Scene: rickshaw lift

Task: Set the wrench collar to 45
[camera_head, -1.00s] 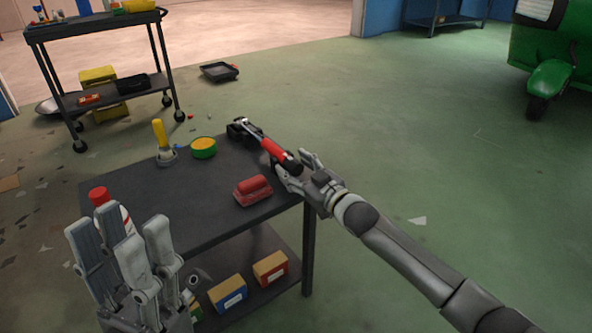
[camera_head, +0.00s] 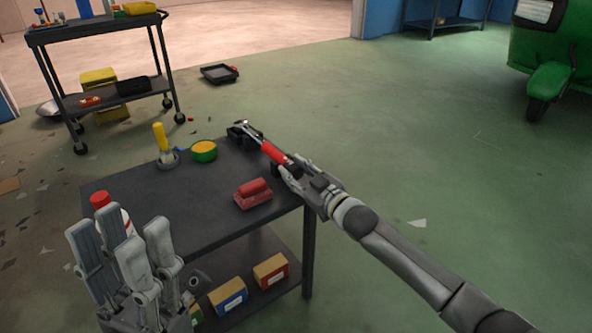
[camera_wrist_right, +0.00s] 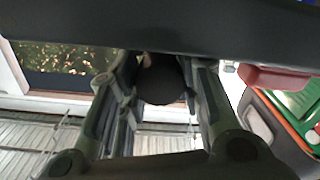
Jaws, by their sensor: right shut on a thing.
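The wrench has a red handle (camera_head: 276,153) and a metal shaft. It lies at the table's back right edge, its far end at a black holder (camera_head: 242,132). My right gripper (camera_head: 288,169) is shut around the handle's near end. In the right wrist view, the fingers of my right gripper (camera_wrist_right: 160,90) press on both sides of a dark round end (camera_wrist_right: 161,84). The collar's scale cannot be read in either view. My left gripper (camera_head: 122,248) is empty in front of the table's left side, its fingers pointing up and apart.
On the dark table (camera_head: 200,208) are a red block-like tool (camera_head: 253,193), a green-and-yellow tin (camera_head: 204,151), a yellow-handled tool (camera_head: 161,140) and a red-capped bottle (camera_head: 101,201). Boxes (camera_head: 229,293) sit on the lower shelf. A cart (camera_head: 100,25) stands behind.

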